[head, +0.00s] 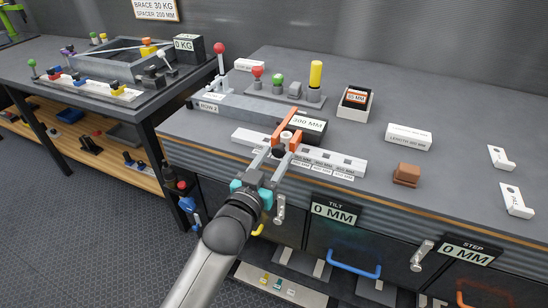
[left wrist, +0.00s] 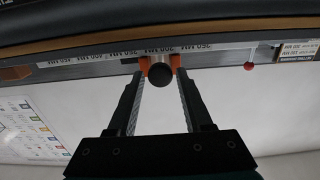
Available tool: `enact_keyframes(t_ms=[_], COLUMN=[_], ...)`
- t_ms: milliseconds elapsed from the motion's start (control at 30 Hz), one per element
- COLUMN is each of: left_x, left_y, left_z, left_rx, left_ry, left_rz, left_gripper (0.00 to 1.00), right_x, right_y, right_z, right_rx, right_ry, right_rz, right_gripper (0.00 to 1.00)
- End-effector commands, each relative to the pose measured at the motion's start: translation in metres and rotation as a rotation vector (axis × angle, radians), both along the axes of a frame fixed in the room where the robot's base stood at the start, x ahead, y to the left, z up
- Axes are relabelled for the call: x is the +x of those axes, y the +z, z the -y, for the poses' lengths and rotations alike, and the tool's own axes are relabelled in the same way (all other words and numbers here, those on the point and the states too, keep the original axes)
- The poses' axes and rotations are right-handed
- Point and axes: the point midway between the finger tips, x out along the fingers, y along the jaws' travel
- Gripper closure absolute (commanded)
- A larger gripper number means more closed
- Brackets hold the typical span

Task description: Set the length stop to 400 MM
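The length stop is an orange carriage (head: 286,128) on a white slotted rail (head: 338,162) with small labels along its front. The display (head: 308,125) behind it reads 300 MM. A round black knob (left wrist: 161,75) sits on the carriage front. My left gripper (head: 281,152) is at the carriage front. In the left wrist view its two fingers (left wrist: 161,86) stand on either side of the knob, apart, with narrow gaps beside it; contact is not clear. In the head view the gripper partly hides the knob. My right gripper is not in view.
Behind the rail are a grey block marked ROW 2 (head: 212,107) and a lever with a red ball (head: 219,48). A brown block (head: 406,175) and a white LENGTH box (head: 408,137) lie to the right. Displays reading 0 MM (head: 334,213) hang below the bench edge.

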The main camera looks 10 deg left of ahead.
Motion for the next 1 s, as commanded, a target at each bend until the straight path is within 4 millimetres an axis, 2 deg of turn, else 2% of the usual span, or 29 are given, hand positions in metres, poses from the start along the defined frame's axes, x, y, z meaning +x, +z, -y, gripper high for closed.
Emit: enact_keyframes(t_ms=[67,433,1000], left_x=[-0.0002,-0.0003,-0.0003], left_y=[-0.0001,-0.0002,-0.0004], left_z=[-0.0001,0.0000,0.0001], left_rx=[0.000,0.000,0.000], left_ry=[0.000,0.000,0.000], left_rz=[0.000,0.000,-0.001], left_gripper=[0.60,1.00,1.00], right_x=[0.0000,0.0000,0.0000], right_y=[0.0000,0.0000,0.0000], right_z=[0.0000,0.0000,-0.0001], right_rx=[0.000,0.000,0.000], right_ry=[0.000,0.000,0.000], right_rz=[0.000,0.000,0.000], right_gripper=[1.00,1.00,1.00])
